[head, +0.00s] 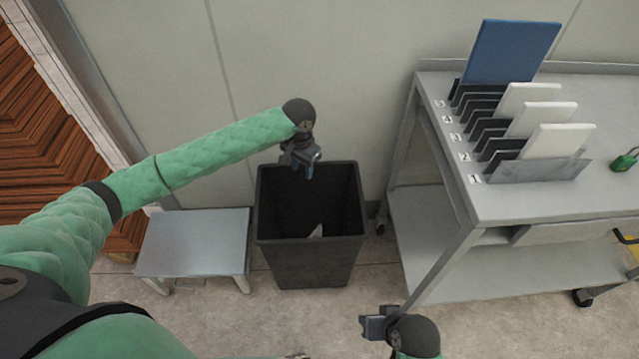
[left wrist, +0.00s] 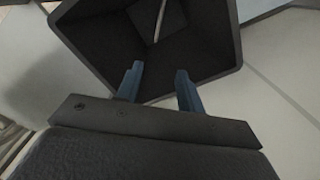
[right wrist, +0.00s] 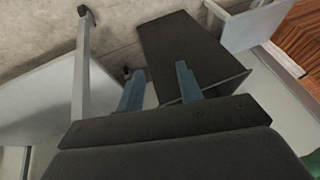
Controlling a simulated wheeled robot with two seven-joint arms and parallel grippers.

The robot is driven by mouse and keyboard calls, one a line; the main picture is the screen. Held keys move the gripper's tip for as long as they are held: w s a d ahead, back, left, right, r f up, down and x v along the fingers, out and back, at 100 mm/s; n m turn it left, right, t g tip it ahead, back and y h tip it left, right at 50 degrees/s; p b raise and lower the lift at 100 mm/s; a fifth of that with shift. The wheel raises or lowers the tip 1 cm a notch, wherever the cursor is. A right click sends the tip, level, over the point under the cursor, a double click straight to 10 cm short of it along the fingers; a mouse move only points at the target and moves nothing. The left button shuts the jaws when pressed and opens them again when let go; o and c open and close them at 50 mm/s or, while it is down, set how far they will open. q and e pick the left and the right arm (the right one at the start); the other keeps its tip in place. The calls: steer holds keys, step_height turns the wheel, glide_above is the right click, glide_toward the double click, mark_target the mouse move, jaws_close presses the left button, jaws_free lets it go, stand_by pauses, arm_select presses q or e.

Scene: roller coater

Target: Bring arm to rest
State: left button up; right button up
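My left arm reaches out from the left in the head view. Its gripper (head: 302,163) hangs above the back of a black bin (head: 310,262). In the left wrist view the left gripper's two blue fingers (left wrist: 160,88) are apart with nothing between them, over the bin's opening. A pale flat piece (left wrist: 158,18) lies inside the bin. My right gripper (head: 376,324) is low at the front, right of the bin. In the right wrist view its blue fingers (right wrist: 160,85) are apart and empty, with the bin (right wrist: 180,50) beyond them.
A small grey stool (head: 195,240) stands left of the bin. On the right, a grey wheeled cart (head: 480,205) holds a numbered rack with white plates (head: 560,140) and a blue plate (head: 510,50). A green padlock (head: 625,161) lies on it. Floor in front of the bin is clear.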

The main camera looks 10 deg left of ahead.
steer(key=shift+w+d, duration=0.1)
steer(key=shift+w, duration=0.05)
